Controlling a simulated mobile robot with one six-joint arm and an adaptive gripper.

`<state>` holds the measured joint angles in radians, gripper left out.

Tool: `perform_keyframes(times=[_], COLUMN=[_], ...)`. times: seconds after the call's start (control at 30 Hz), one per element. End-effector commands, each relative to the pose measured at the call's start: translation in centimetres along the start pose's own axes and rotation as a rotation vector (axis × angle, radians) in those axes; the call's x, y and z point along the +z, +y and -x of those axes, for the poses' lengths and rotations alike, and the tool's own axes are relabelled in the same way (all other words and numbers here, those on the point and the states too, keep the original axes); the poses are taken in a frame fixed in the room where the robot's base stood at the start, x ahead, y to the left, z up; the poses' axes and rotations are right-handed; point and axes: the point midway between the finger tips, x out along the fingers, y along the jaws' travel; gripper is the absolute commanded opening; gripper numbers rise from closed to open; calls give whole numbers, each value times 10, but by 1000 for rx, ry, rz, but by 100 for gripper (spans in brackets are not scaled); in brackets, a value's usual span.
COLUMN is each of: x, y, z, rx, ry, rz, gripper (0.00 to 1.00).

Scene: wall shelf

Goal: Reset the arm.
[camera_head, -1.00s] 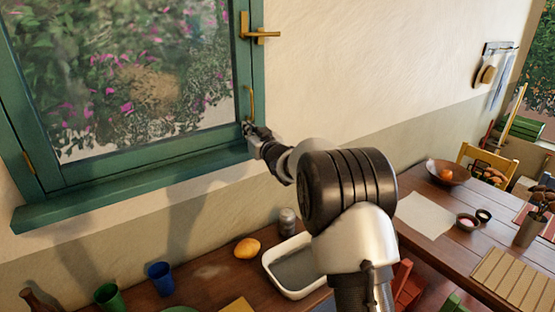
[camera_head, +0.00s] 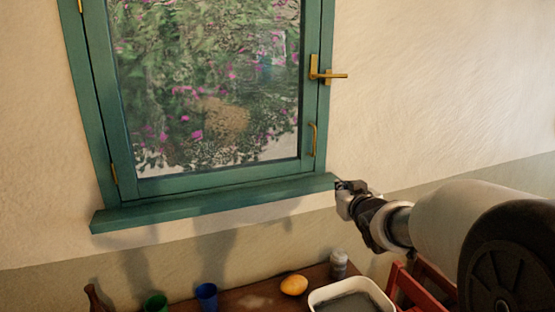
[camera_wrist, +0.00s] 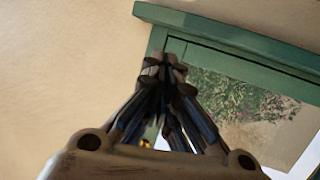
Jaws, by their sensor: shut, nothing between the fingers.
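My arm reaches in from the lower right of the head view. My gripper (camera_head: 339,186) is shut and empty, beside the right end of the green window sill (camera_head: 215,206). I cannot tell whether it touches the sill. In the wrist view the closed fingers of my gripper (camera_wrist: 167,68) show at the centre, with the sill (camera_wrist: 230,38) behind them and the picture turned over. The green-framed window (camera_head: 308,110) looks shut. It has a brass lever handle (camera_head: 327,75) and a smaller brass pull (camera_head: 313,139), both above and left of my gripper.
Below the window stands a wooden counter (camera_head: 250,297) with a blue cup (camera_head: 206,296), a green cup (camera_head: 156,303), a yellow-orange fruit (camera_head: 294,285), a grey-lidded jar (camera_head: 339,264) and a white basin (camera_head: 322,296). A red chair (camera_head: 402,284) stands to the right. The wall right of the window is clear.

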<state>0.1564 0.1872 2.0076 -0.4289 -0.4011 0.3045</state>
Motion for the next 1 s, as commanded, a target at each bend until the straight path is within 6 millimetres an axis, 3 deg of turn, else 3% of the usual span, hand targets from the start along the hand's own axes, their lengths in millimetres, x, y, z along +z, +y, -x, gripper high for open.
perform_keyframes(times=[0.03,0.17,0.4,0.5,0.6,0.77,1.0], x=[4,38,130,166,193,215,218], y=[-2,-6,-35,-50,-62,-72,-73], z=[28,100,247,298,336,367,371], rx=[31,93,93,60,26,-8,-13], ry=[-59,-248,-608,-731,-823,-900,-913], rz=[1,-8,-42,-50,-54,-56,-56], gripper=[0,0,0,0,0,0,0])
